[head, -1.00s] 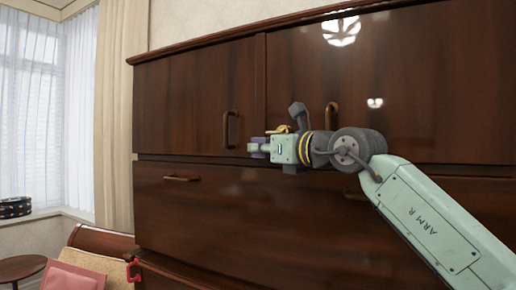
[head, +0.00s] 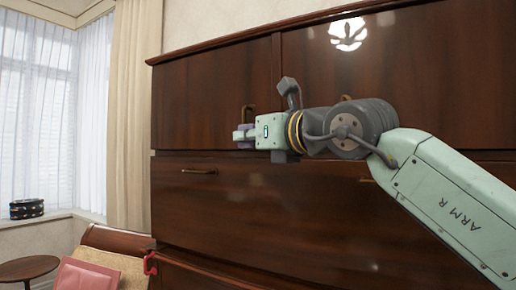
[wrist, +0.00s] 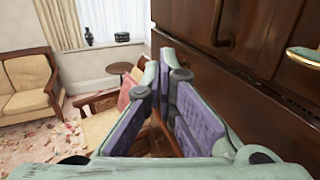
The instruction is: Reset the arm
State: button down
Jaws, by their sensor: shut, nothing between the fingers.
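My arm (head: 445,195) reaches in from the right of the head view, in front of a dark wooden cabinet. My gripper (head: 238,135) is at its end, pointing left, near a cabinet door handle (head: 248,114). In the wrist view my gripper (wrist: 162,68) shows purple pads on its fingers, with the tips together and nothing between them. The cabinet front runs close along the right side of the wrist view.
The cabinet (head: 330,210) has doors above and drawers below, with a drawer handle (head: 198,171). A wooden chair with a pink cushion (head: 88,276), a small round table (head: 28,268) and a dark round box (head: 26,209) are at left. A sofa (wrist: 28,85) stands farther off.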

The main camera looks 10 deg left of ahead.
jog(key=shift+s+a, duration=0.2)
jog(key=shift+s, duration=0.35)
